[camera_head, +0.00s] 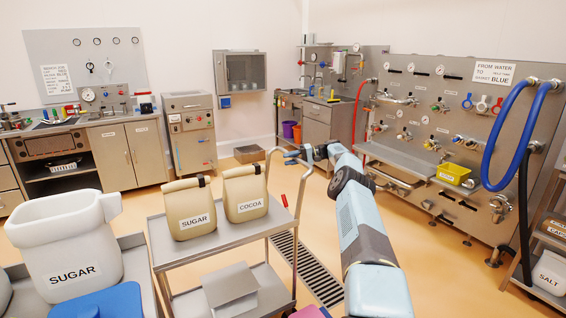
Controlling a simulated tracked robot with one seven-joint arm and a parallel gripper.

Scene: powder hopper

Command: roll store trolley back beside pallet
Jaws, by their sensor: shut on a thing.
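The store trolley (206,239) is a grey metal cart in the lower middle, with a top shelf, a lower shelf and an upright push handle (303,188) at its right end. A paper bag labelled SUGAR (190,212) and one labelled COCOA (245,195) stand on the top shelf. A grey box-like thing (231,290) is on the lower shelf. My gripper (292,156) is shut on the trolley handle, near its upper end; the fingers are small and partly hidden. No pallet is clearly visible; a low tan object (248,154) lies on the floor behind, and I cannot tell what it is.
A white tub labelled SUGAR (72,258) stands close at the left on a grey surface beside the trolley. A floor drain grate (308,272) runs right of the trolley. A piped panel (450,120) and a rack with SALT (550,270) line the right. Open floor (225,178) lies behind.

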